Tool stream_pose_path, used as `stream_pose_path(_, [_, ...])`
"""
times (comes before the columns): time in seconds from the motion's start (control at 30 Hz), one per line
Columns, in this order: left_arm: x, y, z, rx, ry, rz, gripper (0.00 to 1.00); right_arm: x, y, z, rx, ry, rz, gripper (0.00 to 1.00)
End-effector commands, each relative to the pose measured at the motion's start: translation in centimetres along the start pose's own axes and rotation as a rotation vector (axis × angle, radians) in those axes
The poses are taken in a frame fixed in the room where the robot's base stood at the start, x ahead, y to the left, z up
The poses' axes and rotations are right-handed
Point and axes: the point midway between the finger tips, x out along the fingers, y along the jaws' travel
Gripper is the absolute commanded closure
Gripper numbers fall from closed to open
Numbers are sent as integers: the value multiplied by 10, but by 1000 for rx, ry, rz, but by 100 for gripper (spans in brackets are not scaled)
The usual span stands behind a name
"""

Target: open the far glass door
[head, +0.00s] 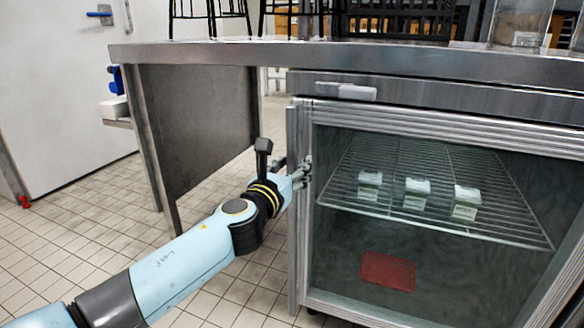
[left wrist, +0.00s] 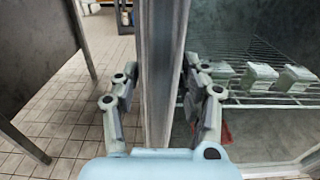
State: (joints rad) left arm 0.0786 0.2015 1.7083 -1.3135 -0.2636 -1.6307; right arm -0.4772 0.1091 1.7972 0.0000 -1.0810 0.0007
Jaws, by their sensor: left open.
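The glass door (head: 430,255) has a ribbed metal frame and fronts the cabinet under the steel counter. Through it I see the inside clearly. The vertical metal strip at its left side (head: 297,215) also shows in the left wrist view (left wrist: 158,75). My left gripper (head: 301,174) is open at this strip, and in the left wrist view its fingers (left wrist: 160,82) stand on either side of it. I cannot tell whether either finger touches the metal, or whether the door stands slightly ajar. My right gripper is not in view.
Inside are a wire shelf (head: 440,222) with three small lidded tubs (head: 417,188) and a red flat item (head: 387,271) below. A steel counter (head: 350,57) overhangs the cabinet. A dark side panel (head: 195,125) stands left of my gripper. The tiled floor (head: 100,225) is clear at left.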

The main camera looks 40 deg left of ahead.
Motion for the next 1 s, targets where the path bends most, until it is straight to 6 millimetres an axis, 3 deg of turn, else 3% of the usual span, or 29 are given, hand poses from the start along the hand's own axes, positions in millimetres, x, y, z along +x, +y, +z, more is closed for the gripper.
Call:
stream_pose_path(0.1, [0,0,0,0,0,0,57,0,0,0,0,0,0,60])
stream_pose_path(0.43, [0,0,0,-1,0,0,100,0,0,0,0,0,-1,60])
stream_pose_path(1.0, [-9,0,-1,-1,1,22,100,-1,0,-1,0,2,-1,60])
